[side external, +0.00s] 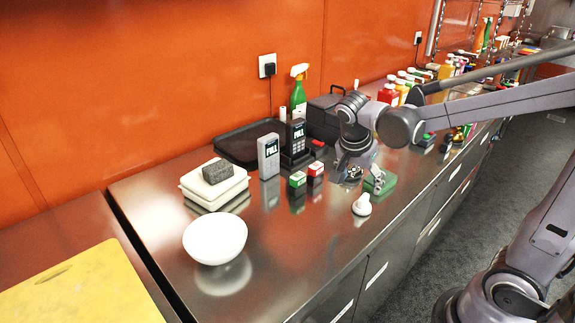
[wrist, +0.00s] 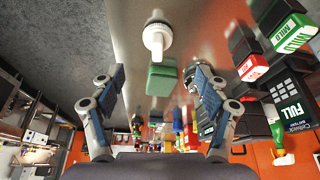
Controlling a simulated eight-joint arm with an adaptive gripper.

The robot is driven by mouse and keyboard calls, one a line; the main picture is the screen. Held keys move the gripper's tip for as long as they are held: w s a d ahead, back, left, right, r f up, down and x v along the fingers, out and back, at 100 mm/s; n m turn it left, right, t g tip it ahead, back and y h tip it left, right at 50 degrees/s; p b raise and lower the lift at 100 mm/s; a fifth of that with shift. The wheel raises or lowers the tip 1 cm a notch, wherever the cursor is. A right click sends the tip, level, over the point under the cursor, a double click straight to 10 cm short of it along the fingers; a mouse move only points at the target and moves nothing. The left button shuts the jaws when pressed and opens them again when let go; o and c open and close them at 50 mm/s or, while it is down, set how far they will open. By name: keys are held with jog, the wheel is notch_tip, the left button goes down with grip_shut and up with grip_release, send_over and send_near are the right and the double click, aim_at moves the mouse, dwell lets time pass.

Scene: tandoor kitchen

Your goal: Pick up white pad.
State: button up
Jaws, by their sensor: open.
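A white, flat, stacked pad-like thing (side external: 232,187) sits at the left of the steel counter in the side external view, with a dark grey sponge (side external: 217,171) lying on top. It does not show clearly in the wrist view. My gripper (side external: 358,176) is over the counter far to its right, beside a green block (side external: 386,184). In the wrist view my gripper (wrist: 156,76) is open with its fingers spread. The green block (wrist: 161,79) appears between the fingers; I see no contact.
A white knobbed object (side external: 362,206) stands near the counter's front edge. A white bowl (side external: 215,240) is in front of the stack. Small green (side external: 297,180) and red (side external: 315,170) boxes and a grey device (side external: 268,157) stand between the stack and my gripper.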

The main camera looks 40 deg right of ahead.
aim_at(363, 198)
jog(key=shift+s+x, duration=0.15)
jog(key=shift+x, duration=2.3)
jog(key=shift+s+x, duration=0.1)
jog(key=shift+x, duration=2.35)
jog(key=shift+d, duration=0.1)
jog(key=c, duration=1.3)
